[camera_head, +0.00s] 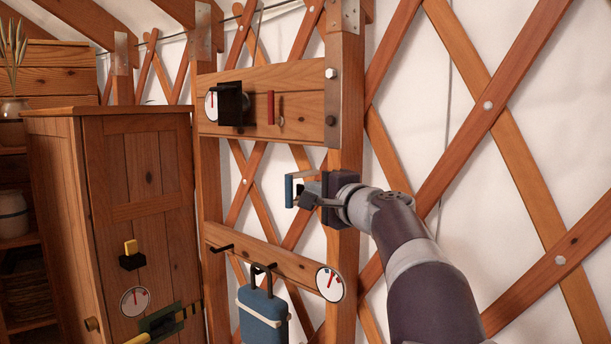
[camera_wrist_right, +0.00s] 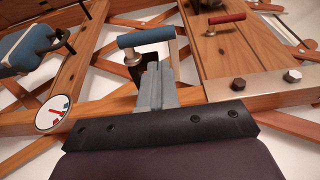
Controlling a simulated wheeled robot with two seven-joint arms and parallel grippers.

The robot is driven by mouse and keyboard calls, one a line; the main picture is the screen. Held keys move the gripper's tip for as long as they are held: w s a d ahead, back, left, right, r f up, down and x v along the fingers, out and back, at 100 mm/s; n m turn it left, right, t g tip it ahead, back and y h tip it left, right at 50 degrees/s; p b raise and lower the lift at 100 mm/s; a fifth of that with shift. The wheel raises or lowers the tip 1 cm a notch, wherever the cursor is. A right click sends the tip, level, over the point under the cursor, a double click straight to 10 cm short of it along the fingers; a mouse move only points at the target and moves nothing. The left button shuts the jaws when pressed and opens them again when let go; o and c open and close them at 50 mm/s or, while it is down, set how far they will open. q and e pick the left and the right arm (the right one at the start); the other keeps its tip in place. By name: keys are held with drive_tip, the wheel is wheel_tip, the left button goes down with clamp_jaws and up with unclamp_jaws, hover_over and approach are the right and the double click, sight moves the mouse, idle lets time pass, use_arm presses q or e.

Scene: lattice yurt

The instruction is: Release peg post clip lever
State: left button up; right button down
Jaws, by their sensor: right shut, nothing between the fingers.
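A lever with a blue grip bar (camera_head: 289,190) on pale metal arms shows beside the wooden post (camera_head: 345,105), below the upper board. The wrist view shows the same blue bar (camera_wrist_right: 146,38) across the top, with a dark part behind it. My right gripper (camera_head: 306,194) is shut and empty, close beside the lever. In the wrist view its grey fingers (camera_wrist_right: 155,72) point up toward the bar, between its metal arms. Whether they touch the bar I cannot tell. My left gripper is out of view.
A red handle (camera_head: 270,107), a black box (camera_head: 231,103) and a dial are on the upper board (camera_head: 300,85). A blue hanging case (camera_head: 262,315) and another dial (camera_head: 330,284) are at the lower board. A wooden cabinet (camera_head: 95,180) stands left.

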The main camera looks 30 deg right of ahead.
drive_tip(key=shift+w+a, duration=0.65)
drive_tip(key=shift+a, duration=0.2)
drive_tip(key=shift+r, duration=0.15)
